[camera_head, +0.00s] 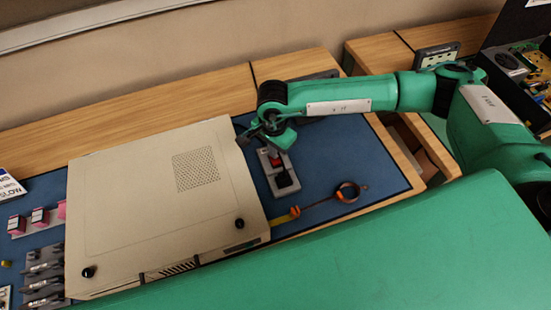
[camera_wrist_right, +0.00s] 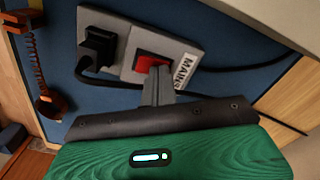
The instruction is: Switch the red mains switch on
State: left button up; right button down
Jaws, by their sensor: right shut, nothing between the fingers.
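The red mains switch (camera_wrist_right: 150,65) is a rocker set in a grey box (camera_wrist_right: 184,52) with a white "MAINS" label and a black plug (camera_wrist_right: 98,45) beside it. In the head view the switch (camera_head: 276,160) shows on the blue mat, just right of the beige computer case. My right gripper (camera_head: 271,139) is over the switch end of the box. Its fingers (camera_wrist_right: 157,84) are shut and empty, with their tips at the edge of the red rocker. They hide part of it; I cannot tell contact or which side is down. My left gripper is not in view.
The beige case (camera_head: 140,220) stands close to the left of the box. Black cables run from the box in the wrist view. A wooden ledge (camera_head: 190,98) runs behind.

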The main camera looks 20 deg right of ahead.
notch_tip(320, 180, up, 7)
jog(key=p, duration=0.2)
dwell(0.6)
dwell(0.5)
